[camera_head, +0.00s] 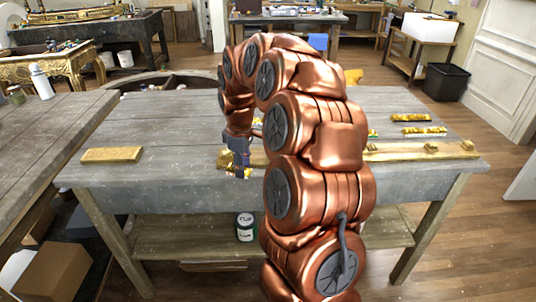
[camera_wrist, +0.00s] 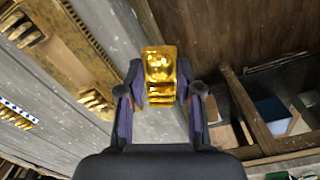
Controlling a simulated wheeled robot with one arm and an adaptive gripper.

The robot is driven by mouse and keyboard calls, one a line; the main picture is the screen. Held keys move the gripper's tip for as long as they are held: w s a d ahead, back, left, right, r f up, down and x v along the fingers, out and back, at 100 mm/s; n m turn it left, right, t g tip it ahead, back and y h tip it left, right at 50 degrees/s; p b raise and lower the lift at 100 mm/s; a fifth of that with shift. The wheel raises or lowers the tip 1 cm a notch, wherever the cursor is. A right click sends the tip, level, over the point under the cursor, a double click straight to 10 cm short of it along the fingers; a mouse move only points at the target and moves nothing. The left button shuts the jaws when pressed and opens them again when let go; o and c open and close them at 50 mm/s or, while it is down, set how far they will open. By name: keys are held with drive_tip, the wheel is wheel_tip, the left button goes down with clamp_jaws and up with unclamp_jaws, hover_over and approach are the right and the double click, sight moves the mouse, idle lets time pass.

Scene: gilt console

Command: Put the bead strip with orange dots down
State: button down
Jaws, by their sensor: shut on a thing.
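My gripper (camera_wrist: 160,100) is shut on a shiny gold strip (camera_wrist: 160,68), seen nearly end-on between the two fingers in the wrist view. Orange dots cannot be made out on it. In the head view my gripper (camera_head: 240,168) points down at the front edge of the grey workbench (camera_head: 185,130), and the strip is mostly hidden there. In the wrist view the strip overlaps the bench edge, with open space on its right. I cannot tell whether it touches the bench.
A long gilt rail (camera_head: 385,153) with raised blocks lies along the bench front; my arm hides part of it. Two gold strips (camera_head: 411,118) (camera_head: 425,131) lie behind it. A plain gold bar (camera_head: 111,155) lies at left. Bare bench top lies between that bar and my gripper.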

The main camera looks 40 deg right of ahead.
drive_tip(key=w+a+f+m, duration=0.2)
drive_tip(key=a+f+m, duration=0.1)
drive_tip(key=a, duration=0.6)
drive_tip(key=w+a+f+m, duration=0.2)
drive_tip(key=a+f, duration=0.4)
drive_tip(key=a, duration=0.4)
drive_tip(key=shift+w+a+f+m, duration=0.15)
drive_tip(key=shift+w+a+m, duration=0.15)
drive_tip(key=shift+m, duration=0.4)
drive_tip(key=shift+f, duration=0.1)
